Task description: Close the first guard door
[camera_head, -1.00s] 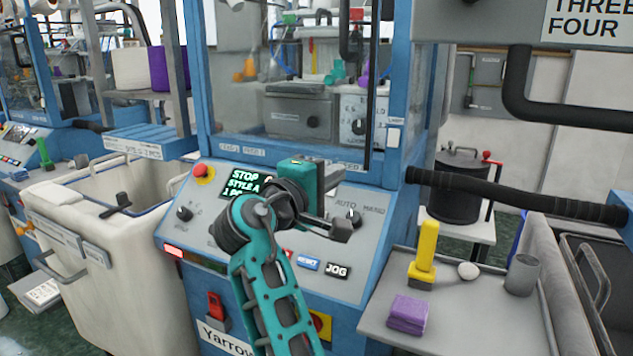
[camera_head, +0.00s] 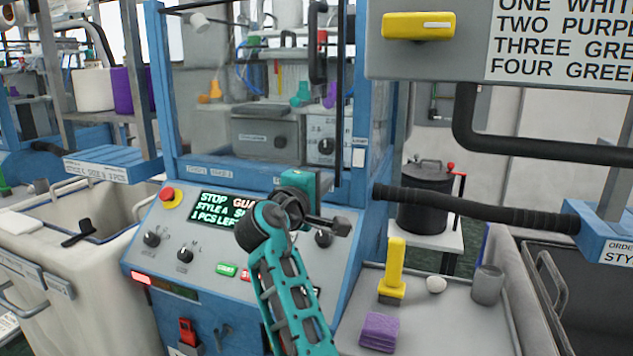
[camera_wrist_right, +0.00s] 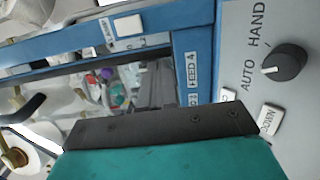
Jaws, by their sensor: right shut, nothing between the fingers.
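The blue-framed machine's guard has a clear pane (camera_head: 215,70) with a black upright handle (camera_head: 318,45) near its right side, left of a blue post. I cannot tell how far the guard door stands open. My right gripper (camera_head: 335,226) is shut and empty, in front of the control panel (camera_head: 185,220) and below the guard, apart from the handle. In the right wrist view my right gripper (camera_wrist_right: 160,128) shows as a dark bar and teal body, near the blue frame (camera_wrist_right: 195,65) and the AUTO/HAND knob (camera_wrist_right: 284,62). My left gripper is not in view.
A grey side table (camera_head: 440,325) at the right holds a yellow-handled tool (camera_head: 396,262), a purple block (camera_head: 380,333), a white ball and a grey cup. A black padded bar (camera_head: 470,205) juts across above it. A white bin (camera_head: 85,290) stands at left. A sign box hangs upper right.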

